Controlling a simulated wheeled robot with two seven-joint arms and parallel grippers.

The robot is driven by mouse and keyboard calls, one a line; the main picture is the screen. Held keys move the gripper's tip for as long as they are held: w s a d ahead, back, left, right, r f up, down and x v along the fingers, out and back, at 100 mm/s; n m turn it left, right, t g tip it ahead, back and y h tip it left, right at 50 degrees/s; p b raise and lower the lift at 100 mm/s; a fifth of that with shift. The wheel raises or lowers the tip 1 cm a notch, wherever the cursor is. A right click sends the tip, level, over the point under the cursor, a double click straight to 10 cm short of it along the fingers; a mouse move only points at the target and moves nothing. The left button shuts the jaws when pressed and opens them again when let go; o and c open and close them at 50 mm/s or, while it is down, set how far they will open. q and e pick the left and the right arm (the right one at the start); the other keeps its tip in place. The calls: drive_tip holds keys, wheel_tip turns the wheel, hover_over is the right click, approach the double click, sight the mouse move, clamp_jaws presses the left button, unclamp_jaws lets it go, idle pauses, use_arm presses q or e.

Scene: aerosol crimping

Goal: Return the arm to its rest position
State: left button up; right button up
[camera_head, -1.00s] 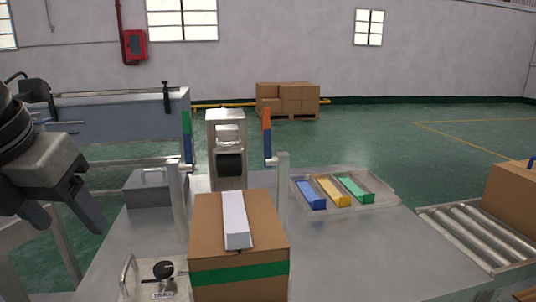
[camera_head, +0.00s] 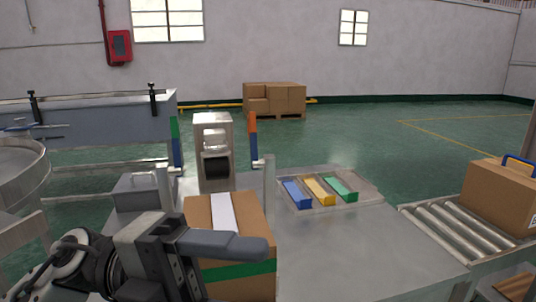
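My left arm comes in from the lower left. Its gripper (camera_head: 225,247) is low in the head view, in front of the taped cardboard box (camera_head: 255,215). One grey finger points right across the box's front. The other finger is not clearly seen, so I cannot tell how wide the gripper is. No object shows in it. A white strip (camera_head: 223,211) lies on top of the box, partly hidden by the finger. I cannot tell whether the gripper touches the box. My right gripper is not in view.
A machine head (camera_head: 213,150) stands behind the box, between posts with coloured handles. A tray (camera_head: 370,197) holds blue, yellow and green blocks. A roller conveyor (camera_head: 440,230) with another box (camera_head: 500,195) is at the right. The table's right part is bare.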

use_arm(q)
drive_tip(key=w+a+f+n+t+y+p, duration=0.1)
drive_tip(key=w+a+f+n+t+y, duration=0.35)
drive_tip(key=n+t, duration=0.85)
drive_tip(key=w+a+f+n+t+y, duration=0.15)
drive_tip(key=w+f+n+t, duration=0.45)
drive_tip(key=n+t, duration=0.65)
drive_tip(key=s+a+f+n+g+y, duration=0.1)
drive_tip(key=s+f+n+g+y, duration=0.2)
drive_tip(key=f, duration=0.5)
drive_tip(key=s+a+f+n+g+y, duration=0.2)
drive_tip(key=s+f+n+g+y, duration=0.1)
drive_tip(key=f, duration=0.6)
drive_tip(key=s+a+f+n+g+y, duration=0.2)
drive_tip(key=s+f+n+g+y, duration=0.1)
drive_tip(key=f, duration=0.5)
drive_tip(key=shift+s+a+f+n+y+p, duration=0.35)
drive_tip(key=shift+s+n, duration=0.2)
drive_tip(key=shift+n, duration=0.7)
